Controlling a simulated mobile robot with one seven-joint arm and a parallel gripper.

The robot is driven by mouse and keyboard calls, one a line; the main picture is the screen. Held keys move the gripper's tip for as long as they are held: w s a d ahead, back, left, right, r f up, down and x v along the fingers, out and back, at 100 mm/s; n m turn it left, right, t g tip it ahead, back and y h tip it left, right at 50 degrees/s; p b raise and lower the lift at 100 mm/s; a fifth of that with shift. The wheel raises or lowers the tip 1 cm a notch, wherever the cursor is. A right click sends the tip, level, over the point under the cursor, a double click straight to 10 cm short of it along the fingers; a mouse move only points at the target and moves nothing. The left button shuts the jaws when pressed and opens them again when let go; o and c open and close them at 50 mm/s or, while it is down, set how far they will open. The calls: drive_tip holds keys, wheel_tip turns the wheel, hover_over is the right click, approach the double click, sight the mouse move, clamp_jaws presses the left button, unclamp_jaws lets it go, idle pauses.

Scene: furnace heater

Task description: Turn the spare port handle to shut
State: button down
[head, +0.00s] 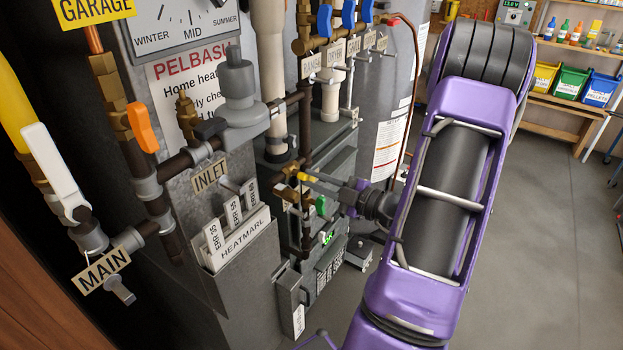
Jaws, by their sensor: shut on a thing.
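A small yellow handle (303,177) sits on a brass valve (289,171) on the dark vertical pipe, in the middle of the head view. My gripper (314,180) comes in from the right, and its thin fingers are shut at this handle. The fingertips are small in the view and partly blend with the pipework. A green handle (320,205) sits just below my gripper. The tags beside these small valves are too small to read, so I cannot confirm which one is labelled as the spare port.
An orange handle (142,127) and a white handle (54,169) are on the left pipes. Several blue handles (348,14) line the top. The furnace front (222,255) holds ERR tags. Open floor (560,220) lies to the right, before a shelf with bins (571,83).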

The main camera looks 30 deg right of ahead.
drive_tip(key=shift+m, duration=1.2)
drive_tip(key=m, duration=0.4)
drive_tip(key=shift+m, duration=0.3)
drive_tip(key=c, duration=0.7)
unclamp_jaws()
drive_tip(key=shift+v, duration=3.5)
